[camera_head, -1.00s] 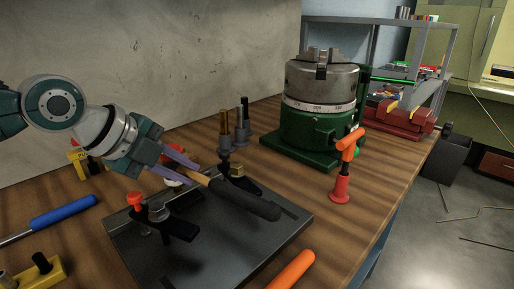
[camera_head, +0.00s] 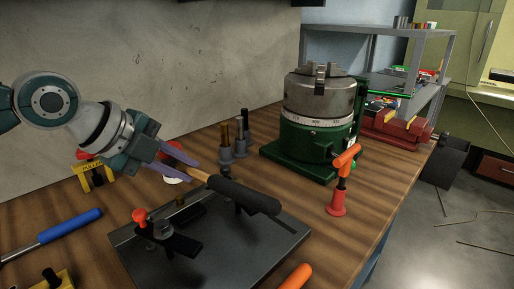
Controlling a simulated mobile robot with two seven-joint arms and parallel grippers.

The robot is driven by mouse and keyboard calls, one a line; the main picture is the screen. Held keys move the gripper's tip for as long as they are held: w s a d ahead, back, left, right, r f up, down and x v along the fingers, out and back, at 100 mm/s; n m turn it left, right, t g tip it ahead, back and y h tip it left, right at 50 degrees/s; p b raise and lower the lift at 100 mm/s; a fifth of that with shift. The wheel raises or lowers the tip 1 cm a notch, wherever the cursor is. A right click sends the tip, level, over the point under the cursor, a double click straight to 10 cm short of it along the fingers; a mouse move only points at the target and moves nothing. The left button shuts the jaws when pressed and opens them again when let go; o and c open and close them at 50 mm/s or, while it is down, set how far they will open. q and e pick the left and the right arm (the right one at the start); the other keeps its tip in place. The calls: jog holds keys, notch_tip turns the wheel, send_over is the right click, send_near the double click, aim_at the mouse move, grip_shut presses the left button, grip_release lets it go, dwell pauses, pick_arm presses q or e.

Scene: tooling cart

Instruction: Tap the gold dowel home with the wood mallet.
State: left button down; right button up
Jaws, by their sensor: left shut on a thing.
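My left gripper (camera_head: 172,162) is shut on a mallet-like tool. Its wooden shaft comes out between the fingers and ends in a thick black grip (camera_head: 243,195), which points right over the dark metal plate (camera_head: 222,262). Red and white parts show by the fingers, but the tool's head is mostly hidden, so its shape is unclear. A gold-brown pin (camera_head: 224,134) stands upright in a grey holder behind the plate, beside darker pins (camera_head: 240,142); I cannot tell if it is the gold dowel. A small brassy piece (camera_head: 180,200) shows on the plate. My right gripper is not in view.
A red-knobbed clamp (camera_head: 162,231) stands on the plate. A green chuck (camera_head: 317,125) is behind. An orange-handled tool (camera_head: 341,182) stands to the right, near the bench edge. A blue-handled tool (camera_head: 68,226) and a yellow block (camera_head: 96,178) lie left.

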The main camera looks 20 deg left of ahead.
pick_arm(q)
jog(key=shift+r, duration=0.15)
dwell(0.7)
notch_tip(320, 180, down, 5)
jog(key=b, duration=0.4)
jog(key=shift+f+b, duration=0.2)
jog(key=shift+b, duration=0.15)
notch_tip(320, 180, up, 8)
jog(key=p, duration=0.7)
jog(key=shift+r+p, duration=0.25)
jog(key=shift+p, duration=0.05)
jog(key=shift+a+f, duration=0.1)
